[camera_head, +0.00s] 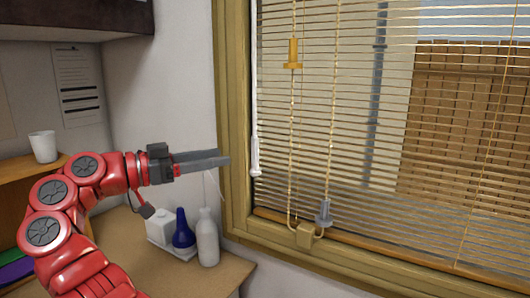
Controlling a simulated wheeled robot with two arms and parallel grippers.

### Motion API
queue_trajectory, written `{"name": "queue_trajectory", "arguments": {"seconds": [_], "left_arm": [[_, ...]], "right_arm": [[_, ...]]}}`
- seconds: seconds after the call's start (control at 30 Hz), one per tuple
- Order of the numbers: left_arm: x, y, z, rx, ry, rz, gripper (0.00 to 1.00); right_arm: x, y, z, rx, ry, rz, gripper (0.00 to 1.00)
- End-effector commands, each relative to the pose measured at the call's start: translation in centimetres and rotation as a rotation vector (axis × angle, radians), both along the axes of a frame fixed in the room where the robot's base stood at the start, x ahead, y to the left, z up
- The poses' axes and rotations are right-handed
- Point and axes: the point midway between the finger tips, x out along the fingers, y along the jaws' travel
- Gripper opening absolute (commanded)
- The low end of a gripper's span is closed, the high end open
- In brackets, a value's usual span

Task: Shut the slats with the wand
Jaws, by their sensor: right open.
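The blind's slats (380,110) hang across the window and are open; the fence outside shows through the gaps. The wand (254,90) is a thin white rod hanging upright at the blind's left edge, beside the wooden frame. Its thicker white handle (256,158) is at the lower end.
Pull cords with an orange tassel (293,53) and a grey tassel (324,213) hang right of the wand, above a tan block (305,237). White and blue bottles (183,230) stand on the counter (130,245) below my arm. A white cup (43,147) stands on a shelf.

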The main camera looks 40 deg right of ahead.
Motion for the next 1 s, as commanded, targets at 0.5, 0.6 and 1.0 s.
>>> {"name": "queue_trajectory", "arguments": {"seconds": [0.5, 0.6, 1.0], "left_arm": [[0.0, 0.0, 1.7, 0.0, 0.0, 0.0, 0.0], [0.0, 0.0, 1.9, 0.0, 0.0, 0.0, 0.0], [0.0, 0.0, 1.9, 0.0, 0.0, 0.0, 0.0]], "right_arm": [[-1.5, -10.5, 0.2, 0.001, 0.0, -0.005, 0.57], [-1.6, -11.6, 0.2, 0.0, -0.001, -0.002, 0.57], [-1.7, -12.3, 0.1, 0.0, -0.002, 0.0, 0.57]]}}
